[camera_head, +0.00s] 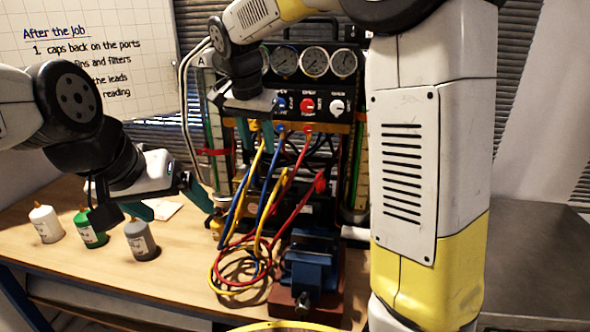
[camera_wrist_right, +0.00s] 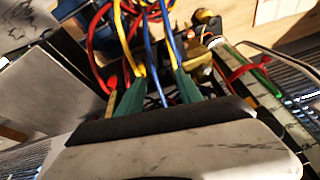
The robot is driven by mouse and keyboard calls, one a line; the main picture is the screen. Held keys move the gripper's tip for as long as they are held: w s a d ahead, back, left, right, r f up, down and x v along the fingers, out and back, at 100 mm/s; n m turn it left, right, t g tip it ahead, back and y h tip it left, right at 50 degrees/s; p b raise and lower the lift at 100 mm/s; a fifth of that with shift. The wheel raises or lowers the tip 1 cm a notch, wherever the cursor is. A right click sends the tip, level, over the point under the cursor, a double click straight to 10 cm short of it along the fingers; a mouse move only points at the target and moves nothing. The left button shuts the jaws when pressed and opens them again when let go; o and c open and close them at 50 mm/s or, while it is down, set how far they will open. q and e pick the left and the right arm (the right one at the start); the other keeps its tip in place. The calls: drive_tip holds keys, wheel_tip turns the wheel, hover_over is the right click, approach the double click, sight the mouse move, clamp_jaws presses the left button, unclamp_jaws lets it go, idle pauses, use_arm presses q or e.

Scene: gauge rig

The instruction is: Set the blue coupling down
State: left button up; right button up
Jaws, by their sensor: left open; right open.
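The blue coupling (camera_head: 281,129) shows at the upper end of a blue hose, at the brass-coloured strip of the gauge rig. Its contact with the rig is too small to make out. My right gripper (camera_head: 273,140) is open in front of this strip, its green fingers spread on either side of the blue hose's upper end. In the right wrist view, the blue hose (camera_wrist_right: 154,62) runs between the open fingers (camera_wrist_right: 158,86), with yellow hoses close to both; the coupling itself cannot be made out there. My left gripper (camera_head: 181,211) is open and empty, above the table at left.
White (camera_head: 46,223), green (camera_head: 91,230) and grey (camera_head: 141,240) bottles stand on the table at left. Yellow and red hoses (camera_head: 238,283) loop in front of the rig. A blue vise (camera_head: 309,268) stands at front centre. My right arm blocks the right side.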

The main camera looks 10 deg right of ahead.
drive_tip(key=s+d+f+n+t+y, duration=0.1)
drive_tip(key=s+d+n, duration=0.2)
drive_tip(key=s+d, duration=0.4)
drive_tip(key=s+d+f+n+t+y, duration=0.1)
drive_tip(key=s+d, duration=0.6)
drive_tip(key=s, duration=0.7)
drive_tip(key=shift+s+f+n+t+y, duration=0.25)
drive_tip(key=shift+n+t+y, duration=0.15)
drive_tip(key=shift+n+y, duration=0.55)
drive_tip(key=shift+w+n, duration=0.1)
drive_tip(key=shift+n, duration=0.15)
